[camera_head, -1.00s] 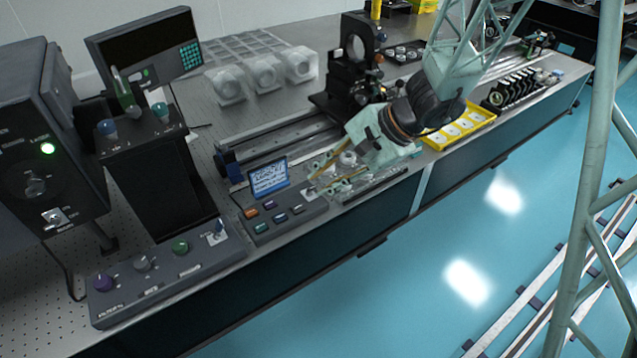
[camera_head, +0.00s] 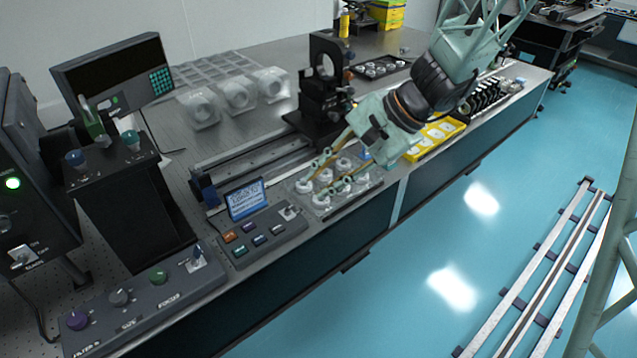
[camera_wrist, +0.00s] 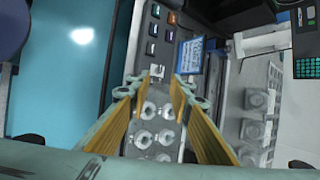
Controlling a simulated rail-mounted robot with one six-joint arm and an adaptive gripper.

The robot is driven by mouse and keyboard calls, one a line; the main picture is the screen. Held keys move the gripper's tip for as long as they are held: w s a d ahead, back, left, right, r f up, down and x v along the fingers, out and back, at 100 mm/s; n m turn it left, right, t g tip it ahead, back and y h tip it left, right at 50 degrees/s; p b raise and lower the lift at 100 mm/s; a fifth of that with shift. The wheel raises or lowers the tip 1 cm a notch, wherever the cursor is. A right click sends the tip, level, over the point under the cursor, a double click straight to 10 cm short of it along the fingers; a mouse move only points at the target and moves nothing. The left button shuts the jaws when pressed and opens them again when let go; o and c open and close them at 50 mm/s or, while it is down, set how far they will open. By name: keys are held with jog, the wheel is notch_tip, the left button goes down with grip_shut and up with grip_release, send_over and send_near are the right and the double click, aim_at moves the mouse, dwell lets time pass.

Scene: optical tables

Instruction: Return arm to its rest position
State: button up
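My arm reaches over the bench from the upper right in the head view. My gripper (camera_head: 332,174) points down and left above a clear tray (camera_head: 352,198) of white ring-shaped parts (camera_head: 322,201). In the wrist view my gripper (camera_wrist: 166,88) has its two yellow-lined fingers spread apart. Nothing is held between them; the ring parts (camera_wrist: 143,138) show beyond the gap. The fingers hide part of the tray, and I cannot tell the exact height above it.
A button box (camera_head: 262,235) with a blue screen (camera_head: 247,200) stands left of the tray. An optical mount (camera_head: 322,90) stands behind, and a yellow tray (camera_head: 435,137) lies to the right. Floor rails (camera_head: 545,270) run along the open blue floor.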

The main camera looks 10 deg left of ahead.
dwell(0.6)
jog(key=s+d+r+n+h, duration=0.2)
jog(key=s+d+r+n, duration=0.2)
jog(key=s+d+r, duration=0.7)
jog(key=s+d+r+n+t+h, duration=0.1)
jog(key=s+d+r, duration=0.3)
jog(key=s+d, duration=0.4)
jog(key=s+d+r+n+t+h, duration=0.2)
jog(key=s+d+r+h, duration=0.2)
jog(key=s+d, duration=0.4)
jog(key=shift+s+r+n+h+p, duration=0.3)
jog(key=shift+s+r+p, duration=0.1)
jog(key=shift+s, duration=1.45)
